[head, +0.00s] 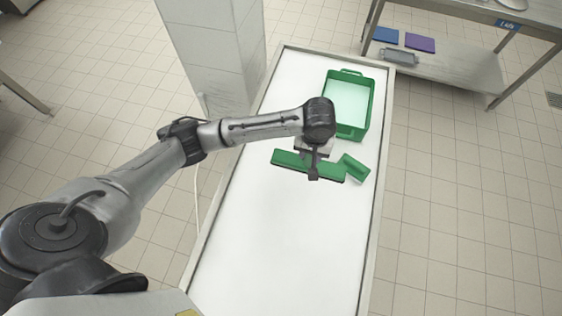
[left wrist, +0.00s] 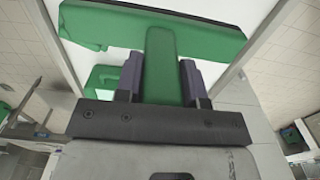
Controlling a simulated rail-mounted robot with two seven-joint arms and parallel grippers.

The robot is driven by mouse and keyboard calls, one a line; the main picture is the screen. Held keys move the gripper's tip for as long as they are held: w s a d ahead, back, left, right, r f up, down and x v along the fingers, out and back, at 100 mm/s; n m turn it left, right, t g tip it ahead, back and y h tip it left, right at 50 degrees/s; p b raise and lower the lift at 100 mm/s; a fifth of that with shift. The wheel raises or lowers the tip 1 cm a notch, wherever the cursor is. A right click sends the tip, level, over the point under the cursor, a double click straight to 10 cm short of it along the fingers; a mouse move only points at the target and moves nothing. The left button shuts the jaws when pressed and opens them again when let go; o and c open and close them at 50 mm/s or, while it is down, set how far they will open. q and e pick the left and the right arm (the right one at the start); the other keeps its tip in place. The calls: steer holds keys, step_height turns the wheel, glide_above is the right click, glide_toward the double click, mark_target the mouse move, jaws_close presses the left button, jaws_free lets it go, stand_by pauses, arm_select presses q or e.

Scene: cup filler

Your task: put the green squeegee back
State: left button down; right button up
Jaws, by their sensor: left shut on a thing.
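The green squeegee (head: 288,160) has a long bar and a handle. My left gripper (head: 313,174) is over it in the head view, at the upper part of the white table. In the left wrist view the squeegee (left wrist: 205,34) spans the top, and the dark fingers of my left gripper (left wrist: 163,78) are shut on its handle from both sides. I cannot tell from the head view whether the bar is touching the table. My right gripper is not in view.
A small green scoop-like thing (head: 354,168) is just right of the squeegee on the white table (head: 285,240). A green crate (head: 368,112) stands behind it. The table's near part is clear. A steel shelf (head: 455,78) stands at the upper right, holding blue and purple items.

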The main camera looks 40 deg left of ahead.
arm_select(q)
steer(key=a+f, duration=1.1)
steer(key=shift+w+a+f+b, duration=0.15)
steer(key=shift+a+f+b, duration=0.15)
steer(key=shift+a+b, duration=0.05)
steer(key=shift+f, duration=0.1)
steer(key=c, duration=0.7)
jaws_free()
steer(key=shift+c, duration=0.2)
